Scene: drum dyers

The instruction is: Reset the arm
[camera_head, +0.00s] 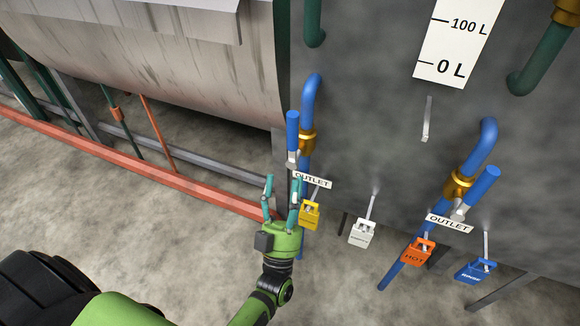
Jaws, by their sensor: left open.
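My left gripper (282,198) is open, with its teal fingers pointing up and nothing visible between them. It is in front of the left blue outlet pipe (311,100), just left of a yellow padlock tag (309,215). The right finger overlaps the pipe area below the blue valve handle (292,130); I cannot tell whether it touches. My green left arm (254,309) comes up from the bottom edge. My right gripper is not in view.
A grey tank wall (380,110) fills the right side. White (362,234), orange (418,252) and blue (475,271) tags hang along it. A second blue outlet pipe (485,140) stands at the right. A metal drum (160,60) and a red rail (130,163) are at the left. Lower-middle floor is bare.

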